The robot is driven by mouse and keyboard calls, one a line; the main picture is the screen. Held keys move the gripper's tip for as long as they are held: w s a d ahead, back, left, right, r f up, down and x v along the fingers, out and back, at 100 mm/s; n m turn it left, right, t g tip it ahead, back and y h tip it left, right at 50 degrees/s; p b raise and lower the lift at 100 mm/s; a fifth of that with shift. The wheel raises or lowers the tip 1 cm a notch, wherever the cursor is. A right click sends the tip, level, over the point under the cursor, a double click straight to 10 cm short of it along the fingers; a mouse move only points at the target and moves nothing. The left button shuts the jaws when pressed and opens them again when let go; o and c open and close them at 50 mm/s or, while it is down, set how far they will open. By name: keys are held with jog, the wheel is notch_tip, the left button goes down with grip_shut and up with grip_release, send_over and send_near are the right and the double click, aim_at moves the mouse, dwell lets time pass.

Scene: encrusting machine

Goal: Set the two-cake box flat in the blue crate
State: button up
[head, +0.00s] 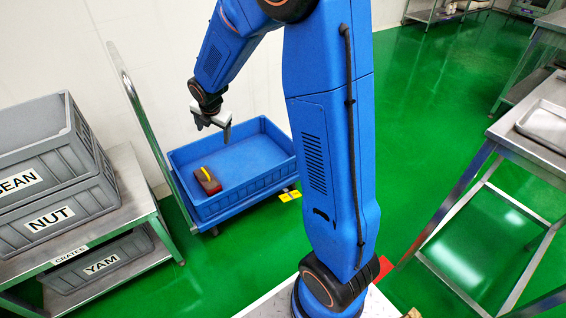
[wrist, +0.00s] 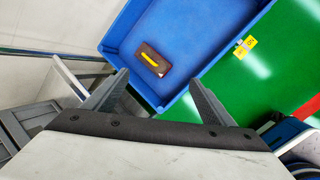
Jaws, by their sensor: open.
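The blue crate (head: 240,205) stands on a low cart left of my arm in the head view. It also shows in the wrist view (wrist: 215,35). The two-cake box (head: 208,181), dark brownish red with a yellow strip on top, lies on the crate floor near its left wall. In the wrist view the box (wrist: 146,66) looks flat, close to a crate corner. My gripper (head: 214,128) is above the crate, apart from the box. In the wrist view its two fingers (wrist: 156,92) are spread wide with nothing between them.
Grey crates labelled BEAN and NUT (head: 50,220) sit on a metal rack at left, with a YAM crate (head: 100,262) below. The cart's metal handle (head: 140,115) rises beside the blue crate. A steel table with a tray (head: 545,125) stands at right.

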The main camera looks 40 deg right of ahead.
jog(key=s+d+r+m, duration=0.1)
jog(key=s+r+m, duration=0.55)
jog(key=s, duration=0.35)
jog(key=s+d+r+m, duration=0.2)
jog(key=s+r+m, duration=0.45)
jog(key=s, duration=0.35)
jog(key=s+r+m, duration=0.2)
jog(key=s+m, duration=0.9)
jog(key=s, duration=0.9)
jog(key=shift+s+a+y, duration=0.2)
jog(key=shift+a+y, duration=0.05)
jog(key=shift+y, duration=0.05)
